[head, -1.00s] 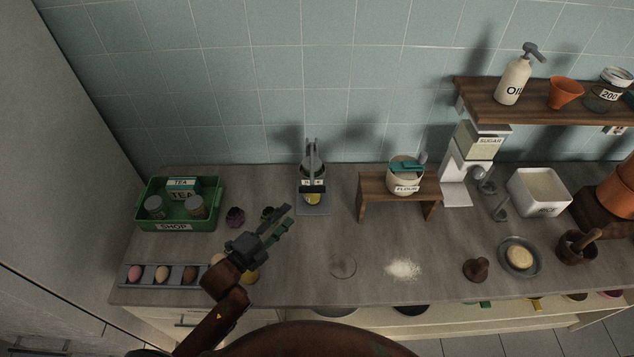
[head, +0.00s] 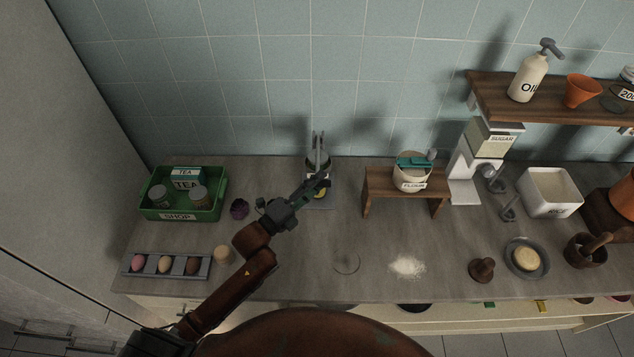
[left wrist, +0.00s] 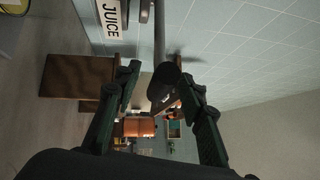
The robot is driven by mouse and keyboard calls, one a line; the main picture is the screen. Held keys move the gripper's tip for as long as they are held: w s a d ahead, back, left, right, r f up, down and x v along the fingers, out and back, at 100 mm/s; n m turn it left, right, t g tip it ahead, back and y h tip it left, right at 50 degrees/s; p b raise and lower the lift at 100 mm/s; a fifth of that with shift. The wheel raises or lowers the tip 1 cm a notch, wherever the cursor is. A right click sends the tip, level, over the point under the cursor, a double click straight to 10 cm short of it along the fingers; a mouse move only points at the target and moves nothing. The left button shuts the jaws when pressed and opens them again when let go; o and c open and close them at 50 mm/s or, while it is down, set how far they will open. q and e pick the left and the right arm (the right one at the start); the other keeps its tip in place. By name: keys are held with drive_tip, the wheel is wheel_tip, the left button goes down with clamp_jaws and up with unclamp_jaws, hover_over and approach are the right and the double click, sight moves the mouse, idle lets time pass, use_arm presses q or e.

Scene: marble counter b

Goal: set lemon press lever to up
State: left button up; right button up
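The lemon press (head: 318,165) stands on the counter near the tiled wall, with grey upright parts at its top. In the left wrist view its lever is a grey bar (left wrist: 159,35) ending in a dark knob (left wrist: 164,80), beside a JUICE label (left wrist: 111,18). My left gripper (head: 322,180) is at the front of the press and hides part of it. In the left wrist view its two fingers (left wrist: 160,80) are apart, with the knob between them and gaps visible on both sides. The lever's exact angle is hard to tell. My right gripper is out of view.
A small wooden stand (head: 377,190) with a flour pot (head: 409,181) is right of the press. A green crate (head: 155,207) and a purple item (head: 239,209) are to its left. An egg tray (head: 150,273) lies at the front left. Counter before the press is mostly clear.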

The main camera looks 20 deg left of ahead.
use_arm(q)
drive_tip(key=shift+c, duration=0.7)
clamp_jaws()
